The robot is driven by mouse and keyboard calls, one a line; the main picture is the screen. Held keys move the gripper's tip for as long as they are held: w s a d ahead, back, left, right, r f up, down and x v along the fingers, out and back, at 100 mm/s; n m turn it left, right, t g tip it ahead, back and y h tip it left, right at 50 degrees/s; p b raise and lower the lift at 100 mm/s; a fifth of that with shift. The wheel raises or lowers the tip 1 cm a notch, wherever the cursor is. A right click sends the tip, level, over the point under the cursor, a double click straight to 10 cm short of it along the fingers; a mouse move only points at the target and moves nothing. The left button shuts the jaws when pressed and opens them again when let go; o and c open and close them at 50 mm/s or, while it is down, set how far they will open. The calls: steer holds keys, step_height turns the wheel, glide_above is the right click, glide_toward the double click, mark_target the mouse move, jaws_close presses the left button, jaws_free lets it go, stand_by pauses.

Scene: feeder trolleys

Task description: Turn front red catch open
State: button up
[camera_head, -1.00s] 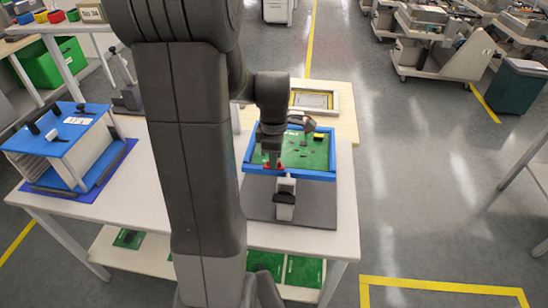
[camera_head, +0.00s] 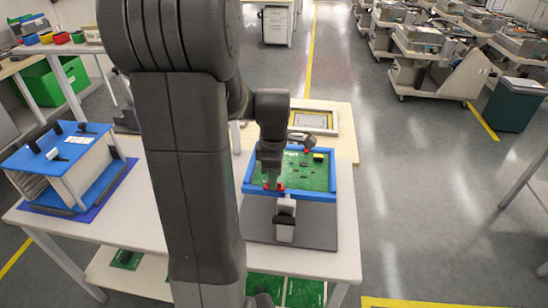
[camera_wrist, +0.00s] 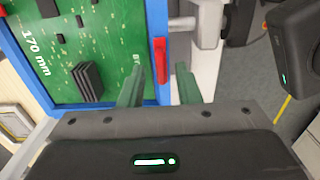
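The front red catch (camera_wrist: 160,60) is a small bar on the blue frame (camera_wrist: 153,20) around a green circuit board (camera_wrist: 95,25), seen in the wrist view. It lies along the frame edge. In the head view the front red catch (camera_head: 280,187) shows on the near side of the blue frame. My gripper (camera_wrist: 160,70) is open, with one green finger on each side of the catch's line. The gap between fingers and catch is visible on both sides; whether the tips are level with it I cannot tell. The gripper (camera_head: 270,182) partly hides the catch in the head view.
A second red catch (camera_head: 306,151) is on the frame's far side. A grey and black upright part (camera_head: 285,220) stands close in front of the frame on a grey plate (camera_head: 318,230). A blue and white rack (camera_head: 75,165) stands on the table's left.

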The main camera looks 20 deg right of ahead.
step_height(320, 180, up, 13)
steer(key=shift+f, duration=0.15)
steer(key=shift+f, duration=0.1)
stand_by(0.4)
step_height(320, 180, down, 14)
steer(key=shift+r, duration=0.1)
stand_by(0.5)
steer(key=shift+r, duration=0.1)
